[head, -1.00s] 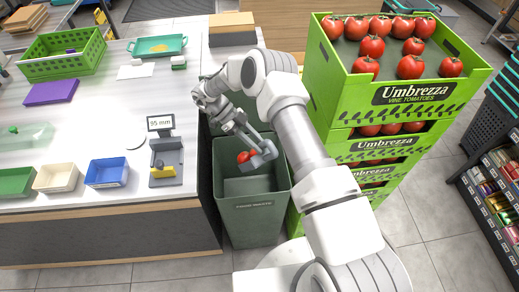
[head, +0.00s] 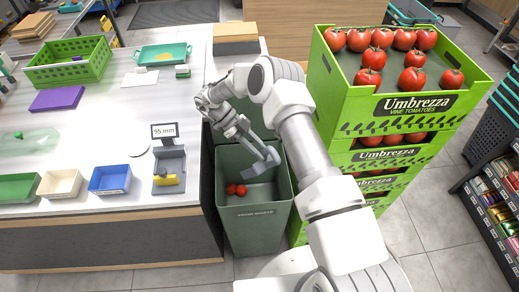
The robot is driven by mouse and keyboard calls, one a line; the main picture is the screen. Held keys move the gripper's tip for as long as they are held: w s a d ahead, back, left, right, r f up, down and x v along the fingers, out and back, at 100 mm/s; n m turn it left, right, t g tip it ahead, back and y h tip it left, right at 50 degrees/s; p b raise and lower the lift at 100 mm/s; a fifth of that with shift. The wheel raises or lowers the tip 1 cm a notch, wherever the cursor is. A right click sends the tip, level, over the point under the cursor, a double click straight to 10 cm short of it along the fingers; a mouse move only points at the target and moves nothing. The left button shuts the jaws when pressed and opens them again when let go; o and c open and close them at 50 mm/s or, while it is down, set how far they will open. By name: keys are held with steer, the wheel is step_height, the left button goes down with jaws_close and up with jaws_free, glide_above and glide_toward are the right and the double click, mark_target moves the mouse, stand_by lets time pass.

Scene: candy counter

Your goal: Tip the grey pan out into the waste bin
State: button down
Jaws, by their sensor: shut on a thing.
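My gripper (head: 240,127) is shut on the grey pan (head: 264,160) and holds it over the mouth of the waste bin. The pan is steeply tilted and no red pieces show on it. The waste bin (head: 256,226) is a dark green open box on the floor beside the counter, with lettering on its front. A few red pieces (head: 236,189) lie down inside the bin, below and left of the pan. The gripper's fingertips are small and partly hidden by the arm.
The counter (head: 60,224) is left of the bin, with a gauge (head: 169,170) reading 95 mm near its edge. Blue (head: 109,179), cream and green trays stand further left. Green tomato crates (head: 376,127) are stacked close on the bin's right.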

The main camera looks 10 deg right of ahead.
steer(key=shift+f+b, duration=0.55)
steer(key=shift+b, duration=0.15)
stand_by(0.4)
stand_by(0.3)
